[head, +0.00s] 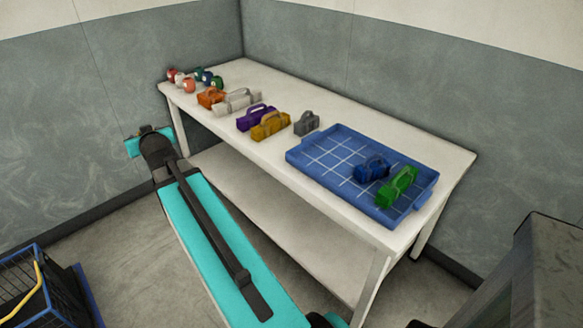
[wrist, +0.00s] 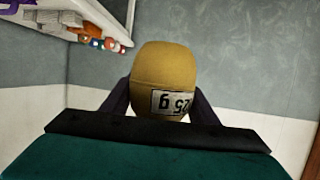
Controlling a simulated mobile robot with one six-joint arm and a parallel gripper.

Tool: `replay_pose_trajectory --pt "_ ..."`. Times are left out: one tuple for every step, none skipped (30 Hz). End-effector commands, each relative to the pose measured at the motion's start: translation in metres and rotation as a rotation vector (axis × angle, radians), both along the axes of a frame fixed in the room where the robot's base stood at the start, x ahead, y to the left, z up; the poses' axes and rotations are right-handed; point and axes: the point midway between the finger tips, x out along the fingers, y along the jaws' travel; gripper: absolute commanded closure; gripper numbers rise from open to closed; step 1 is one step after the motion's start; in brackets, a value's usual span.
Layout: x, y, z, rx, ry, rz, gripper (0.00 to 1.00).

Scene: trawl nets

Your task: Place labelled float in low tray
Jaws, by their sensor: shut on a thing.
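My gripper (wrist: 162,103) is shut on a yellow float (wrist: 168,62), with a dark finger on each side of it. The float carries a white label (wrist: 171,103) with dark characters, turned round in the wrist view. In the head view my arm reaches up to the left, in front of the table's left end, and the held float is not visible there. A low blue tray (head: 312,165) with a pale grid lies on the right half of the table. A blue handled block (head: 371,170) and a green handled block (head: 397,187) lie in its right part.
The white table (head: 265,155) also bears orange (head: 210,97), pale grey (head: 237,101), purple (head: 255,118), yellow (head: 270,126) and dark grey (head: 306,123) blocks. Several small floats (head: 187,84) stand at its far left end. The tray's left part is clear.

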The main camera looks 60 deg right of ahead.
Motion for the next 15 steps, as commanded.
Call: replay_pose_trajectory --pt "-0.008 -0.023 -0.006 -0.001 0.001 -0.044 0.69" --pt "-0.012 -0.035 -0.009 -0.001 0.002 -0.069 0.69" --pt "-0.018 -0.051 -0.012 -0.001 0.002 -0.101 0.69" --pt "-0.023 -0.062 -0.015 -0.002 0.001 -0.127 0.69" --pt "-0.028 -0.074 -0.017 -0.001 0.0 -0.152 0.69" --pt "-0.035 -0.089 -0.02 -0.001 0.001 -0.185 0.69" --pt "-0.04 -0.101 -0.022 -0.002 0.001 -0.209 0.69" --pt "-0.046 -0.112 -0.025 -0.002 0.0 -0.235 0.69" --pt "-0.054 -0.127 -0.028 -0.002 0.001 -0.268 0.69" --pt "-0.06 -0.138 -0.03 -0.002 0.001 -0.293 0.69" --pt "-0.067 -0.149 -0.033 -0.001 0.002 -0.319 0.69" --pt "-0.076 -0.164 -0.035 -0.001 0.002 -0.352 0.69" --pt "-0.082 -0.175 -0.037 -0.001 0.002 -0.377 0.69" --pt "-0.089 -0.185 -0.039 -0.001 0.001 -0.403 0.69" --pt "-0.099 -0.2 -0.042 -0.002 0.001 -0.437 0.69"
